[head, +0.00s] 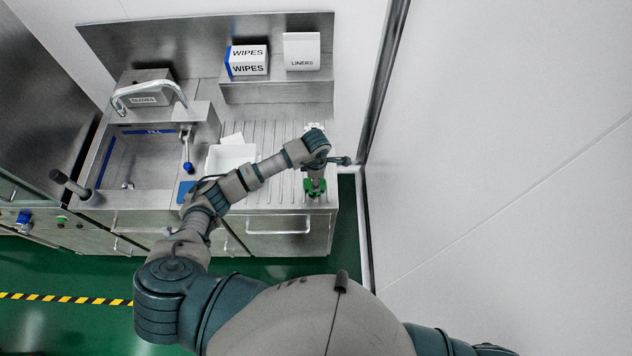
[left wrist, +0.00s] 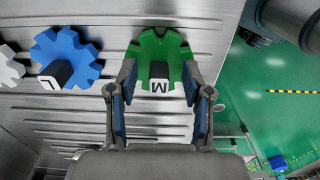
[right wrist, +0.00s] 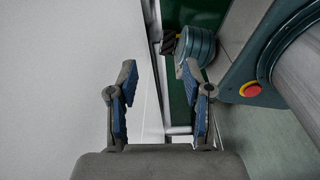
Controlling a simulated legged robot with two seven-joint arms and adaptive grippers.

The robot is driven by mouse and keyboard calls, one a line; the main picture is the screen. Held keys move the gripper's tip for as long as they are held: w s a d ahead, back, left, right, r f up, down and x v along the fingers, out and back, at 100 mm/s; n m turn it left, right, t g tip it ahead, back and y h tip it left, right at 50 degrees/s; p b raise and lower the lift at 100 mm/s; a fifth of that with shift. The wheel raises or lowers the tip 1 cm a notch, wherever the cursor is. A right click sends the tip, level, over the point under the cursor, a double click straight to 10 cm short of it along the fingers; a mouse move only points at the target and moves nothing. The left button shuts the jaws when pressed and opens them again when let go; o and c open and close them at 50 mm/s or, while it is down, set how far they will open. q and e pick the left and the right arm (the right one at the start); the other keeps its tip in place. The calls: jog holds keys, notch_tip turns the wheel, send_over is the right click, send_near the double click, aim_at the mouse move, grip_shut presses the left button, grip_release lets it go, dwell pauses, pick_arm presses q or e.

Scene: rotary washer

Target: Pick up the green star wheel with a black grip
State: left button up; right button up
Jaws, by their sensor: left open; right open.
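The green star wheel (left wrist: 164,55) lies on the grooved steel drainboard, with a black grip on it whose white end is marked M (left wrist: 159,88). In the head view the green wheel (head: 315,187) shows at the drainboard's front right, partly hidden by my left gripper (head: 316,178). In the left wrist view my left gripper (left wrist: 158,100) is open, its blue-padded fingers on either side of the black grip, with a gap around it. I cannot tell whether the fingers touch the wheel. My right gripper (right wrist: 160,95) is open and empty, away from the counter.
A blue star wheel (left wrist: 67,58) marked L and a white wheel (left wrist: 8,68) lie beside the green one. A wall (head: 500,130) stands close at the right.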

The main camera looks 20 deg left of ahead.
pick_arm(q)
jog(key=shift+a, duration=0.4)
jog(key=c, duration=0.7)
grip_shut()
pick_arm(e)
jog(key=shift+a, duration=0.95)
